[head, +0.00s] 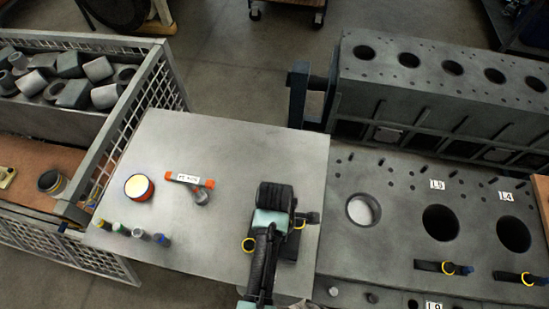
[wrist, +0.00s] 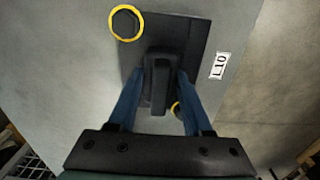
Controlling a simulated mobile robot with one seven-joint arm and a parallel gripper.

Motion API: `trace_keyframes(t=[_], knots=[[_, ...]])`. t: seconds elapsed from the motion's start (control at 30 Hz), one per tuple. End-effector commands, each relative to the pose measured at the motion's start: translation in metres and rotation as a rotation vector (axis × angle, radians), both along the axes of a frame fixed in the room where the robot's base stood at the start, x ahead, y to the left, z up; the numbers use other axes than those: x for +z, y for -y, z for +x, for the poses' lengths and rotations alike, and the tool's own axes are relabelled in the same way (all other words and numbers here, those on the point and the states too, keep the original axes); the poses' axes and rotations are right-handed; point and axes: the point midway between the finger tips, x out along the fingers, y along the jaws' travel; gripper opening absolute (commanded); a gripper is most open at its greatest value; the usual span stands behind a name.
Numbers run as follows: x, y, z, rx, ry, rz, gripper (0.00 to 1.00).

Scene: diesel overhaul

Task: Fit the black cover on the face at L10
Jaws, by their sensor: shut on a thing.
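The black cover (wrist: 200,42) is a dark rectangular plate with a raised block handle (wrist: 158,72). In the wrist view the two blue fingers of my gripper (wrist: 158,100) are closed on this handle from both sides. The cover lies over a plain grey face (wrist: 70,60), with the L10 label (wrist: 219,66) just right of it. I cannot tell whether it touches the face. A yellow ring (wrist: 125,38) around a dark round part shows at its upper left corner; another (wrist: 176,110) is partly hidden by the right finger. In the head view my arm hides most of the cover (head: 288,248).
The grey table (head: 240,140) holds an orange-rimmed round tin (head: 139,187), an orange-ended labelled tool (head: 189,180) and several small bottles (head: 121,229). A mesh crate (head: 120,115) stands left. The engine block (head: 400,205) with open round bores stands right.

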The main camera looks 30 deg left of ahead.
Motion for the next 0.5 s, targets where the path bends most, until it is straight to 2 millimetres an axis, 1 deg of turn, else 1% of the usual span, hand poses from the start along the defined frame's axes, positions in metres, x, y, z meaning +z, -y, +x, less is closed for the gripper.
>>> trace_keyframes(t=[0.23,0.5], knots=[[0.001,-0.0006,0.0015,0.0,0.004,0.001,0.0],[-0.0036,-0.0006,0.0014,0.0,0.004,0.001,0.0]])
